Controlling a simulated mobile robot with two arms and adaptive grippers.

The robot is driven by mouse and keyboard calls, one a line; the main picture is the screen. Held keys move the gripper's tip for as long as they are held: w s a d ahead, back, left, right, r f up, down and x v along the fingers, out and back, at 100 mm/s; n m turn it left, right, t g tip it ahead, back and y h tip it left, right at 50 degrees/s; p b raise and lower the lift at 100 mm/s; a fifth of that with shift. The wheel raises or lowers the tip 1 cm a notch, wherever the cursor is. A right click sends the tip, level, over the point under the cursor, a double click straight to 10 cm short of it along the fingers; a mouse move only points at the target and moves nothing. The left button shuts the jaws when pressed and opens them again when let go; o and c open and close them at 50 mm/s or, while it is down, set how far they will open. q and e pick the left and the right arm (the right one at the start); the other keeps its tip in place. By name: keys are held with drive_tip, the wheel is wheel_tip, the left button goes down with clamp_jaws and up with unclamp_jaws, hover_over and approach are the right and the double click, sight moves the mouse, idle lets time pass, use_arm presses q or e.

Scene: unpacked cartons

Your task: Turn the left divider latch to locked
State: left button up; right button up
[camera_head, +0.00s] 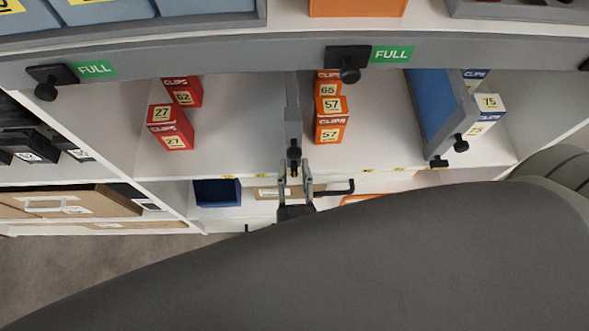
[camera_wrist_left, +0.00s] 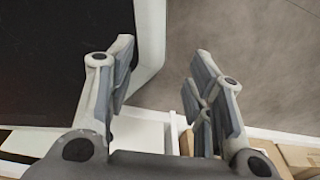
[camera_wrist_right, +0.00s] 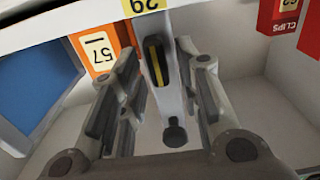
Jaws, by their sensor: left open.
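The left divider (camera_head: 292,112) is a slim grey panel between the red and orange boxes, with a black knob (camera_head: 294,153) at its front end. My right gripper (camera_head: 295,172) is at that front end, one finger on either side. In the right wrist view the open right gripper (camera_wrist_right: 157,52) has the divider's front, with a black-and-yellow strip (camera_wrist_right: 155,60) and a black knob (camera_wrist_right: 174,134), between its fingers. I cannot tell whether they touch. My left gripper (camera_wrist_left: 158,68) is open and empty over the floor, off to the side. The latch's setting is unclear.
Red clip boxes (camera_head: 170,127) and orange ones (camera_head: 331,120) stand beside the divider. A second divider (camera_head: 440,110) with black knobs is to the right. An upper rail (camera_head: 220,57) carries green FULL labels. A blue bin (camera_head: 217,192) sits below.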

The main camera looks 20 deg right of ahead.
drive_tip(key=c, duration=0.5)
clamp_jaws()
drive_tip(key=m+p, duration=0.1)
drive_tip(key=m, duration=0.3)
drive_tip(key=shift+d, duration=0.2)
drive_tip(key=m, duration=0.8)
drive_tip(key=shift+s+d+f, duration=0.1)
drive_tip(key=shift+d+f, duration=0.2)
use_arm(q)
drive_tip(key=shift+w+d+r+b, duration=0.1)
drive_tip(key=shift+w+d+b, duration=0.05)
drive_tip(key=shift+w+b, duration=0.3)
use_arm(e)
drive_tip(key=m, duration=0.5)
drive_tip(key=shift+f+m, duration=0.25)
drive_tip(key=shift+m, duration=0.15)
drive_tip(key=o, duration=0.8)
unclamp_jaws()
drive_tip(key=shift+c, duration=0.2)
